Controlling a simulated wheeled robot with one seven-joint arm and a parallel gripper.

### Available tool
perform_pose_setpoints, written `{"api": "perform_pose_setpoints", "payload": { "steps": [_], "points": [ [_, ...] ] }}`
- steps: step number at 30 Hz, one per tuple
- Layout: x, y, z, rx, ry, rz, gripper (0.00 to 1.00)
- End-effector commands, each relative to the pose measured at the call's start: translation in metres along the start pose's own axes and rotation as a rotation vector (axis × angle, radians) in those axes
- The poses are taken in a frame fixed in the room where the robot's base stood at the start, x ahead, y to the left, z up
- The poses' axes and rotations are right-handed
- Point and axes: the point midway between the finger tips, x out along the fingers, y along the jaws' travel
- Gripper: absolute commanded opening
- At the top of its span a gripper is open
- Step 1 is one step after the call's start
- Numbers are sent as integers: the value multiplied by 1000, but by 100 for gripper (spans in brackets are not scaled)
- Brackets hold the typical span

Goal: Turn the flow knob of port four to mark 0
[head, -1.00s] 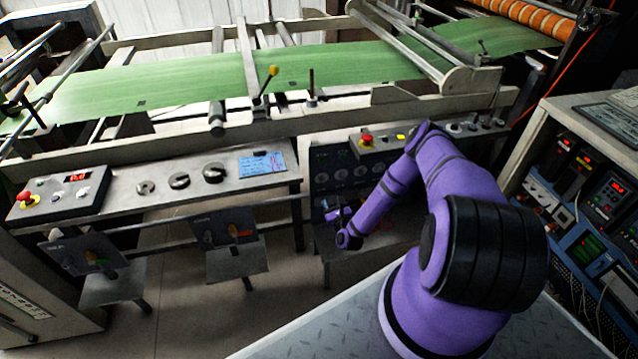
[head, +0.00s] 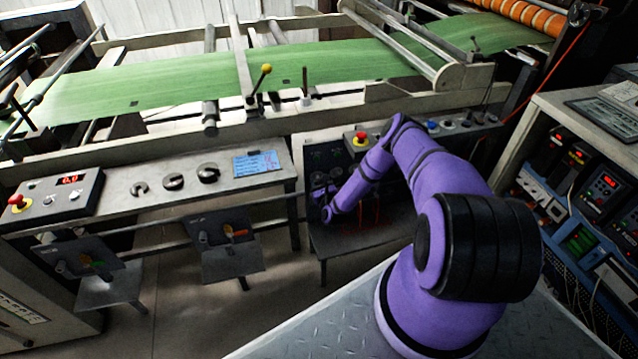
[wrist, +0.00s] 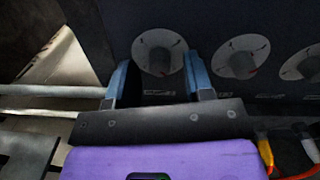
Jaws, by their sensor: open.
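A dark panel (wrist: 200,25) carries a row of round grey flow dials with dark knobs. One dial (wrist: 158,52) sits at the panel's left end, between and just beyond the blue fingertips of my gripper (wrist: 159,80). The fingers are open, one on each side of this dial, and hold nothing. Whether they touch its knob cannot be told. Its port label and marks are too small to read. In the head view, my gripper (head: 326,200) is at the lower left of the panel (head: 325,158), and my arm covers part of the panel.
Two more dials, a middle one (wrist: 240,58) and one at the right edge (wrist: 302,65), continue the row. Orange and red hoses (wrist: 268,155) hang at lower right. A red emergency button (head: 360,139) sits above the panel. A grey console (head: 150,185) stands left, across a gap.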

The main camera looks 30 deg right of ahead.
Motion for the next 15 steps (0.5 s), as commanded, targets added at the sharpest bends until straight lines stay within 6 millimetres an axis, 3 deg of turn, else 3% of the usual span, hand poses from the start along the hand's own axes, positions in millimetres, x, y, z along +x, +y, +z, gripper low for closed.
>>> {"api": "perform_pose_setpoints", "payload": {
  "steps": [7,13,15],
  "points": [
    [0,0,0,0,0,0,45],
    [0,0,0,0,0,0,0],
    [0,0,0,0,0,0,0]
  ]
}}
